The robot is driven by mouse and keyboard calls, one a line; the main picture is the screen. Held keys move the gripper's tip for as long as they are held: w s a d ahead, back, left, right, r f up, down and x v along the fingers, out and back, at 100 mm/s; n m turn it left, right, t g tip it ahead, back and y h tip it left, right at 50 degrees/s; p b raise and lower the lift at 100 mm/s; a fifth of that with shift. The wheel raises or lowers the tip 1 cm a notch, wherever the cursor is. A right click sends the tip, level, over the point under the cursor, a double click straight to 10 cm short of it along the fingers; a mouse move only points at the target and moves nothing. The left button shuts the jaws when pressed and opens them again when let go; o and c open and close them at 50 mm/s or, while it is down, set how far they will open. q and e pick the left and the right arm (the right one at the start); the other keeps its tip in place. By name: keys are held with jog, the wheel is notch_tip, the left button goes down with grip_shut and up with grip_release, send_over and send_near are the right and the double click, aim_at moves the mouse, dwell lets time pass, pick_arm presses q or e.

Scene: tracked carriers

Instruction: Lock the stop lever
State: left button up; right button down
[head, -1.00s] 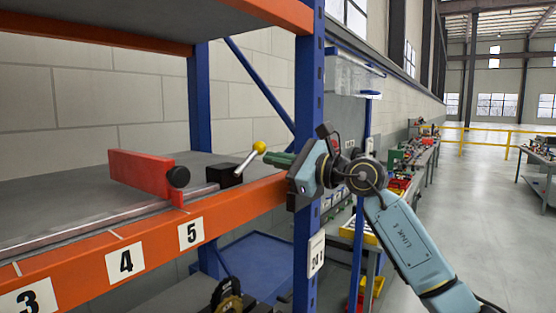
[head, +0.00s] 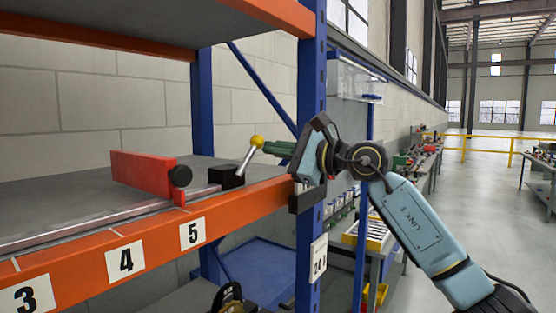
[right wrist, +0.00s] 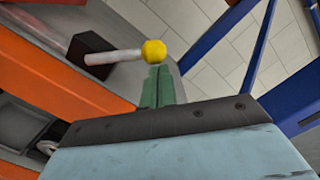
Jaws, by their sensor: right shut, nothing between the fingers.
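The stop lever is a silver rod with a yellow knob (head: 257,141), rising from a black block (head: 227,176) at the right end of the rail. In the head view it leans up and to the right. My right gripper (head: 266,147) is shut and empty, its green fingers just right of the knob. In the right wrist view the lever knob (right wrist: 153,51) sits right at the tips of the green fingers (right wrist: 157,70); I cannot tell whether they touch. A red carrier (head: 142,174) with a black knob stands on the rail, left of the block. My left gripper is out of view.
The orange shelf beam (head: 150,243) carries number labels 3, 4 and 5 along the metal rail (head: 90,232). A blue upright post (head: 311,85) stands close by my right wrist. An upper shelf (head: 130,22) hangs above. Open floor lies to the right.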

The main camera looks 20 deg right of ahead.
aim_at(261, 136)
jog(key=n, duration=0.1)
jog(key=s+a+r+n, duration=0.1)
jog(key=r+n, duration=0.1)
jog(key=n, duration=0.1)
jog(key=shift+s+a+r+b, duration=0.15)
jog(key=shift+a+r+b, duration=0.1)
jog(key=shift+b, duration=0.15)
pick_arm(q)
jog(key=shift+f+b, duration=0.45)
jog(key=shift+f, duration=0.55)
pick_arm(e)
jog(key=shift+s+a+r+n+g, duration=0.15)
jog(key=shift+s+a+r+n, duration=0.3)
jog(key=shift+n, duration=0.4)
jog(key=shift+s+a+r+n+g, duration=0.1)
jog(key=shift+s+a+r+n, duration=0.15)
jog(key=shift+a+n, duration=0.45)
jog(key=shift+s+a+r+n+g, duration=0.15)
jog(key=shift+s+a+r+n, duration=0.15)
jog(key=shift+n, duration=0.75)
jog(key=shift+s, duration=0.1)
